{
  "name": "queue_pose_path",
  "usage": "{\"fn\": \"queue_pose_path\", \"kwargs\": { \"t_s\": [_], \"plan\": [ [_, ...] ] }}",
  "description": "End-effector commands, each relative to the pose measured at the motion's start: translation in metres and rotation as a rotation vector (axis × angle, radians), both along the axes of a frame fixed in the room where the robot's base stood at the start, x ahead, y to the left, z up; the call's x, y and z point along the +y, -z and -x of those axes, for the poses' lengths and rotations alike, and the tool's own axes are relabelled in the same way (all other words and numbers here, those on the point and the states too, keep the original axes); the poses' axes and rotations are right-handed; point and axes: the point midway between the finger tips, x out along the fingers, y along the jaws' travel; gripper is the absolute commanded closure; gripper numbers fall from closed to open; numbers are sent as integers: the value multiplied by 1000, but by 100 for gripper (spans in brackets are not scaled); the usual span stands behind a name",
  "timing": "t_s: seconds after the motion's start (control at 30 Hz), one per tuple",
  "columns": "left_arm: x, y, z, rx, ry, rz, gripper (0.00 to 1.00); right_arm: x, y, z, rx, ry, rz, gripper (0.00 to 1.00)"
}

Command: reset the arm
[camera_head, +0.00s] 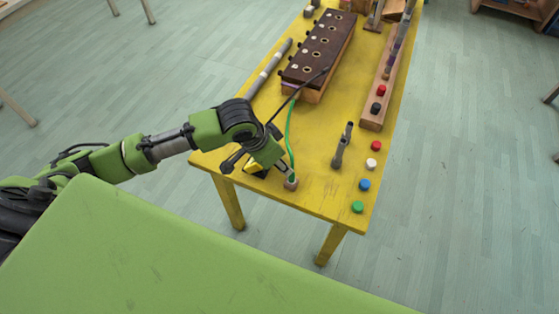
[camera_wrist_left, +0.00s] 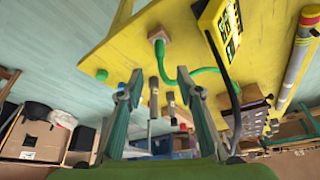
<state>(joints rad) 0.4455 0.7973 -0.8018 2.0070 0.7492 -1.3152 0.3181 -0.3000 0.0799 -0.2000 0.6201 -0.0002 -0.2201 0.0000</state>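My left arm reaches in from the left in the head view, with its left gripper (camera_head: 259,165) over the near left corner of the yellow table (camera_head: 315,185). In the left wrist view the gripper (camera_wrist_left: 160,90) has its two fingers spread apart, with nothing held between them. A small block (camera_head: 291,183) with a green cable (camera_head: 289,140) is close beside the gripper; the block also shows in the left wrist view (camera_wrist_left: 158,34). A yellow and black device (camera_wrist_left: 226,30) is near it, partly hidden by the gripper in the head view. My right gripper is not in view.
Green (camera_head: 357,207), blue (camera_head: 364,184), white (camera_head: 371,163) and red (camera_head: 376,145) caps line the right edge. A grey forked tool (camera_head: 342,146) lies left of them. A dark box with holes (camera_head: 321,45), grey tube (camera_head: 268,70) and wooden rack (camera_head: 372,122) occupy the table further back.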

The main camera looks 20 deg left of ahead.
Motion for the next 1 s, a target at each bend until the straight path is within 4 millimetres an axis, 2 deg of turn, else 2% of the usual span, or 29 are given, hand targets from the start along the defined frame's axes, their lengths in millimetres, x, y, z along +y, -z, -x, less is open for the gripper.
{"fn": "queue_pose_path", "kwargs": {
  "t_s": [0.33,0.43,0.6,0.73,0.87,1.0],
  "plan": [
    [-1,1,0,0,2,2,67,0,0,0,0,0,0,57],
    [-11,3,8,-2,15,12,67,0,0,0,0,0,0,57],
    [-48,9,39,-20,42,62,67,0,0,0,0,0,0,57],
    [-65,10,67,-42,15,95,67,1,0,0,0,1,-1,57],
    [-60,11,94,-47,-64,100,67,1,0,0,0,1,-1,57],
    [-38,15,123,-29,-166,74,67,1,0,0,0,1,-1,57]
  ]
}}
